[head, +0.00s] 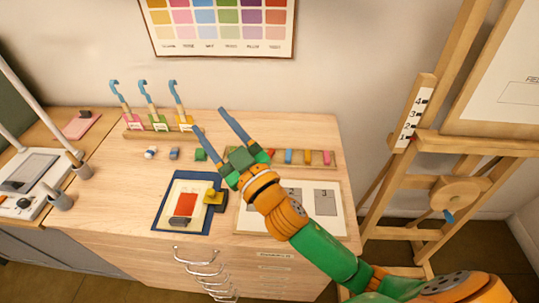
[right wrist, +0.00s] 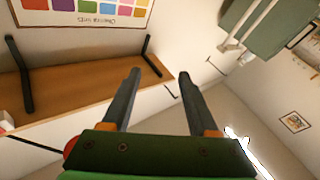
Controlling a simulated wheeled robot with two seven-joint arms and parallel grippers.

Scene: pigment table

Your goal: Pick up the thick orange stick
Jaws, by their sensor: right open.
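The orange stick (head: 308,157) lies in a long wooden rack (head: 338,158) on the table, between a blue stick (head: 289,156) and a pink stick (head: 327,158). I cannot judge its thickness well at this size. My right gripper (head: 210,120) is open and empty, raised over the table to the left of the rack, with its blue fingers pointing up and left. My left gripper is not in view.
Three hooked blue tools stand in a wooden holder (head: 135,135) at the back left. A blue mat (head: 163,220) and a white numbered card (head: 330,222) lie near the front. An easel (head: 450,140) stands right.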

